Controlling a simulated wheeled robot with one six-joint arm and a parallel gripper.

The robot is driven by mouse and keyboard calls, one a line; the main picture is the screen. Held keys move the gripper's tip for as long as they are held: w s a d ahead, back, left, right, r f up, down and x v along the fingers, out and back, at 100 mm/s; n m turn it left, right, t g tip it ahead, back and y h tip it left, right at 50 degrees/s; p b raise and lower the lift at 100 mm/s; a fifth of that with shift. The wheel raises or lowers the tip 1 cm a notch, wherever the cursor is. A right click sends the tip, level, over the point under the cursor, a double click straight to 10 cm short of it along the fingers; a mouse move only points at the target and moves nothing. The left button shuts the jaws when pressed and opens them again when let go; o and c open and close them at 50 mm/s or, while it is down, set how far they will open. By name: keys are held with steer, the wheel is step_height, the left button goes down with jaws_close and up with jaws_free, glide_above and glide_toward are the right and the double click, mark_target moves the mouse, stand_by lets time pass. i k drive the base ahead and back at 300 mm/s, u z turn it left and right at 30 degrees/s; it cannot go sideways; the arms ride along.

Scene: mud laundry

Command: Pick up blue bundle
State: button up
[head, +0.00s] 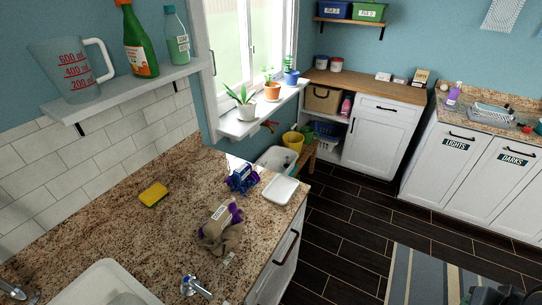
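The blue bundle (241,178), a small crumpled dark blue cloth with a pale patch, lies on the speckled brown granite counter (135,235), near its far end. A white shallow tray (281,190) sits close to its right. A grey-brown and purple bundle (222,232) with a white label lies nearer on the same counter. Dark shapes (500,295) at the bottom right corner may be part of my gripper. They are cut off by the picture edge, apart from the counter, and I cannot make out fingers or anything held.
A yellow sponge (153,194) lies left of the blue bundle. A shelf (125,93) with bottles hangs above. Dark floor (345,225) is open right of the counter; a striped rug (425,270) lies there.

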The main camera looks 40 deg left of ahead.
mark_target(243, 176)
steer(key=i, duration=1.5)
steer(key=u, duration=4.05)
steer(key=i, duration=0.5)
